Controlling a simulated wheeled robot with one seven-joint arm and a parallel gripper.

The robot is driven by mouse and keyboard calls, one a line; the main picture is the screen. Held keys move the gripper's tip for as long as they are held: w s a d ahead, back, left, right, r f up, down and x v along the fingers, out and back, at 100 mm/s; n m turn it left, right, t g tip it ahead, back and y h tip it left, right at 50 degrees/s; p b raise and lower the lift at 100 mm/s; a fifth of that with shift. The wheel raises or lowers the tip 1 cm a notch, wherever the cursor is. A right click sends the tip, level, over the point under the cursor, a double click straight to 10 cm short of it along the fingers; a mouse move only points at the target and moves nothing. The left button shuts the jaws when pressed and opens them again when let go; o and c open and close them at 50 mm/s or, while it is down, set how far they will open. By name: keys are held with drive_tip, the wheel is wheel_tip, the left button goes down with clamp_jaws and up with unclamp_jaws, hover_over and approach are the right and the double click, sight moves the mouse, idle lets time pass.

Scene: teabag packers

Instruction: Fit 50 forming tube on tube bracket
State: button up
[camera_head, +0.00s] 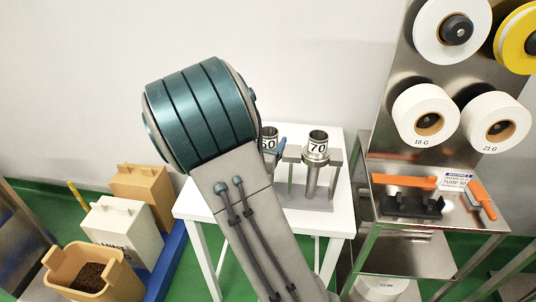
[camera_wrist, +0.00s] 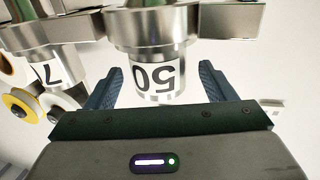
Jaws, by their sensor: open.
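The 50 forming tube (camera_wrist: 160,68) is a silver metal tube with a white "50" label, seen upside down in the wrist view. In the head view its labelled top (camera_head: 269,138) shows, the rest mostly hidden behind my arm. It sits in a metal stand (camera_head: 291,190) on a white table. My gripper (camera_wrist: 159,84) is open, one dark finger on each side of the tube with a visible gap at each side; it holds nothing. In the head view, only a bluish finger (camera_head: 281,146) shows near the tube. I cannot identify the tube bracket in either view.
The 70 forming tube (camera_head: 316,160) stands upright close to the right of the 50 tube. The white table (camera_head: 200,212) has bare room at its left. A steel cart (camera_head: 440,215) with tools and a panel of label rolls stand right. Bins (camera_head: 120,230) stand left.

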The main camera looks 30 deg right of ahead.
drive_tip(key=shift+x, duration=1.15)
clamp_jaws()
drive_tip(key=shift+r, duration=0.2)
wheel_tip(320, 180, up, 28)
drive_tip(key=p, duration=0.2)
drive_tip(key=shift+a+f, duration=0.1)
drive_tip(key=shift+f, duration=0.05)
